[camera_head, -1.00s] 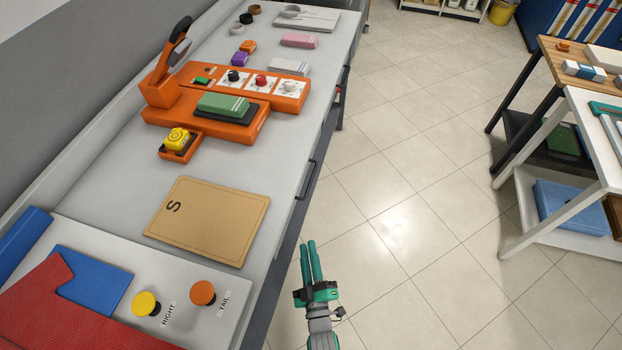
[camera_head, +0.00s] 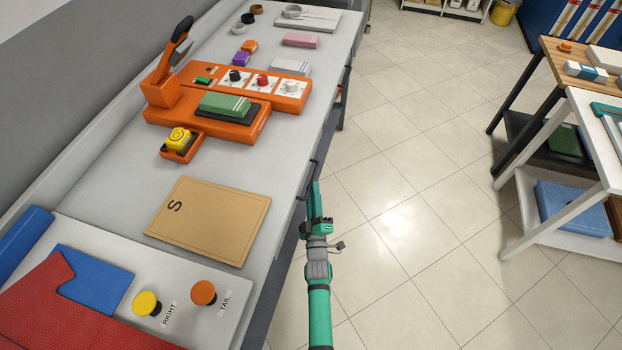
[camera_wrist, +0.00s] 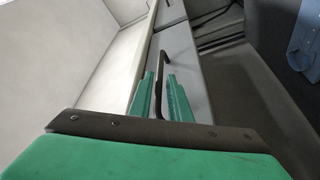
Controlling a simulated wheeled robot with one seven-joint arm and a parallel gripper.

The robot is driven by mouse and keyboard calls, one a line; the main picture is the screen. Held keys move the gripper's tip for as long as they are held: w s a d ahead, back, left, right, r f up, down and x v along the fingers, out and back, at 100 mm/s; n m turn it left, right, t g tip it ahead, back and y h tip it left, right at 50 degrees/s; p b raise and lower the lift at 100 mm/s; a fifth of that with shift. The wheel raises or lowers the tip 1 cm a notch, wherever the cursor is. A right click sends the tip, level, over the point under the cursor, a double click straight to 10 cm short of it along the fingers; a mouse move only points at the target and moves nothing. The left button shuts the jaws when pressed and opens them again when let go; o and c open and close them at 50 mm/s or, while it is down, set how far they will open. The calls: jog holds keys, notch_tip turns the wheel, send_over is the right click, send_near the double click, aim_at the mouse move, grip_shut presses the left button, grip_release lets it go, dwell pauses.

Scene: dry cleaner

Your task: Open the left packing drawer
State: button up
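The drawer front (camera_wrist: 178,55) is grey and sits below the counter's edge. It looks flush, not pulled out. Its dark bar handle (camera_head: 302,184) shows on the counter's front side, and in the wrist view the handle (camera_wrist: 166,64) runs down between my two green fingers. My gripper (camera_wrist: 160,82) is open, with one finger on each side of the handle and narrow gaps beside it. In the head view my gripper (camera_head: 315,185) is at the handle, and its fingers partly overlap it. Whether a finger touches the handle cannot be told.
The light counter (camera_head: 120,185) carries a tan board marked S (camera_head: 210,222), an orange station (camera_head: 225,125) and a panel with yellow (camera_head: 146,304) and orange (camera_head: 204,293) knobs. The tiled floor (camera_head: 410,180) to the right is clear up to the white-framed table (camera_head: 520,215).

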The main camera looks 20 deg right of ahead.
aim_at(312, 178)
jog(key=shift+x, duration=2.6)
jog(key=shift+c, duration=0.3)
